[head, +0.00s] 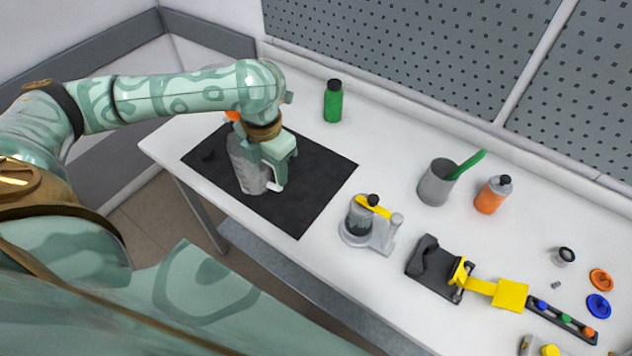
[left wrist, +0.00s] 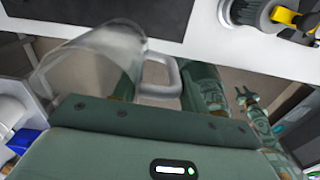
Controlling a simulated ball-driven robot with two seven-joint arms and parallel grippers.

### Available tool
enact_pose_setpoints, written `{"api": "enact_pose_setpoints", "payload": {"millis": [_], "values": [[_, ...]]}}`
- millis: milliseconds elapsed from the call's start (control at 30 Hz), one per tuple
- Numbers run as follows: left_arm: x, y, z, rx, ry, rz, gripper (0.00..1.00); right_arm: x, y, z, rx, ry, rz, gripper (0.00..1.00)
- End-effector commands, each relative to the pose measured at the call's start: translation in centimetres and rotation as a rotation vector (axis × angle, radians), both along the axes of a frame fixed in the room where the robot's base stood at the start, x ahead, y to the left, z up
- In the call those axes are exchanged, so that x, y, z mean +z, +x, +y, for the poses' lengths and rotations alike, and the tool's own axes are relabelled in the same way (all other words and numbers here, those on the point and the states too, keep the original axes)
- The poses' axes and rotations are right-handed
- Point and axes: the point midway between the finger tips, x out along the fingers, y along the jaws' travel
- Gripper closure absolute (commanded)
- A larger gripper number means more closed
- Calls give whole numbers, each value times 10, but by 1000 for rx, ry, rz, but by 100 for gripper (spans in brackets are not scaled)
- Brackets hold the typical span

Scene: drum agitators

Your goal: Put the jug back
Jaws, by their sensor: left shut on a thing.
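The grey jug (head: 245,168) is upright or nearly so over the black mat (head: 315,185) at the left of the bench. I cannot tell whether its base touches the mat. My left gripper (head: 275,170) is shut on the jug's handle, on its right side. In the left wrist view the jug (left wrist: 95,52) looks see-through, with its pale handle (left wrist: 160,78) in front of the gripper. My right gripper (left wrist: 246,97) shows small at the right of the left wrist view, empty, its fingers apart.
A green bottle (head: 333,102) stands behind the mat. To the right are a stirrer stand (head: 372,222), a grey cup (head: 437,182), an orange bottle (head: 493,195) and a black and yellow fixture (head: 435,270). The mat's right part is bare.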

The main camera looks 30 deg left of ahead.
Motion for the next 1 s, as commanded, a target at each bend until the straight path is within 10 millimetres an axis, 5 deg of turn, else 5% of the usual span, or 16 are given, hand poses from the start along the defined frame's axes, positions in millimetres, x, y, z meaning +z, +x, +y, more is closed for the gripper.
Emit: {"api": "enact_pose_setpoints", "payload": {"millis": [433, 1000], "values": [[-73, 86, -67, -3, -3, 3, 94, -24, 0, -1, 0, -1, 3, 64], [-127, 104, -79, -3, 0, 0, 94, -41, -2, 0, 1, 0, 7, 64]]}}
